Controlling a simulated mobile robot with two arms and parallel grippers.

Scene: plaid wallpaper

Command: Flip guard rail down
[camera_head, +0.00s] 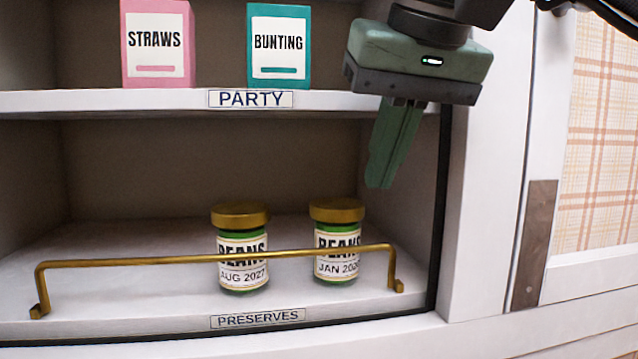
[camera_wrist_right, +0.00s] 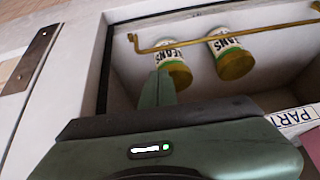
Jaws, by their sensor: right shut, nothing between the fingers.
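A brass guard rail (camera_head: 190,260) stands raised along the front edge of the lower shelf, its bar crossing in front of the jars. It also shows in the right wrist view (camera_wrist_right: 215,38). Behind it stand two bean jars with gold lids, one marked AUG 2027 (camera_head: 241,250) and one marked JAN 202-something (camera_head: 338,240), its last digit hard to read. My right gripper (camera_head: 379,186) is shut and empty, pointing down above and to the right of the right jar, apart from the rail. My left gripper is not in view.
The upper shelf (camera_head: 60,101), labelled PARTY, holds a pink STRAWS box (camera_head: 157,75) and a teal BUNTING box (camera_head: 280,75). The lower shelf front is labelled PRESERVES (camera_head: 258,318). The cabinet's white side frame (camera_head: 480,200) stands right of the opening.

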